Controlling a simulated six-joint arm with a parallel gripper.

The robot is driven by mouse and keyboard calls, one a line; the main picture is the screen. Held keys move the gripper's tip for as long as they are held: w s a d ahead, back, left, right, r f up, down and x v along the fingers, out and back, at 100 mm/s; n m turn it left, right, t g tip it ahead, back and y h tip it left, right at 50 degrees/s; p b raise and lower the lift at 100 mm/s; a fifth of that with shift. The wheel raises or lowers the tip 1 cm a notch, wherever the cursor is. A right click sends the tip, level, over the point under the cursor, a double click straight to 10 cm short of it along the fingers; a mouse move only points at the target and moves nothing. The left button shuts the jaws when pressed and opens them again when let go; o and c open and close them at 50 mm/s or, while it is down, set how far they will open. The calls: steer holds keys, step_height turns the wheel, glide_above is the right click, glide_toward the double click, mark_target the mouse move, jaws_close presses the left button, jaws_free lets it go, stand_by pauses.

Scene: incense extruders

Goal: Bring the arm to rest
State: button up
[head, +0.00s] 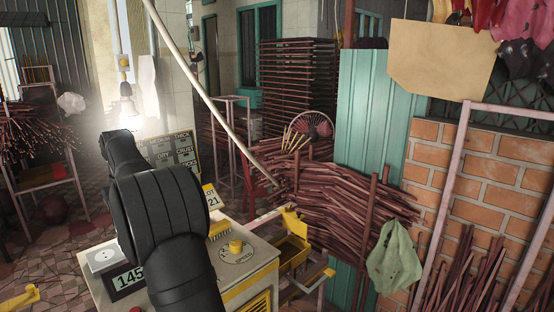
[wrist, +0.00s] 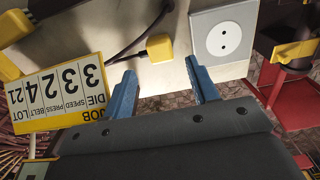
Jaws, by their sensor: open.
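My gripper (wrist: 160,68) shows in the wrist view with its two blue fingers spread apart and nothing between them. Beyond the fingertips is the pale face of a machine, with a small yellow block and a dark cable. In the head view my black arm rises in the left foreground, in front of the cream machine (head: 253,268); the gripper's fingers are not visible there. A yellow-edged job card (wrist: 62,97) appears upside down left of the fingers in the wrist view. My arm hides most of this card in the head view.
The machine has a yellow knob (head: 236,246) and a display reading 145 (head: 129,278). Incense sticks (head: 335,205) are heaped beyond. A green bag (head: 394,258) hangs at right. A round-holed socket plate (wrist: 223,36) is right of the fingers.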

step_height(320, 180, up, 7)
step_height(320, 180, down, 13)
steer(key=shift+r, duration=0.35)
steer(key=r, duration=0.4)
steer(key=shift+d+r, duration=0.35)
steer(key=shift+r, duration=0.05)
steer(key=d+r, duration=0.6)
steer(key=d, duration=0.5)
steer(key=s+a+f, duration=0.1)
steer(key=s+a, duration=0.1)
steer(key=a, duration=0.4)
steer(key=s+a+f, duration=0.1)
steer(key=s+a, duration=0.1)
steer(key=a, duration=0.4)
steer(key=s+a+f, duration=0.1)
steer(key=s+a, duration=0.1)
steer(key=a, duration=0.4)
steer(key=shift+a+f, duration=0.2)
steer(key=shift+a, duration=0.05)
steer(key=shift+f, duration=0.4)
steer(key=shift+o, duration=0.5)
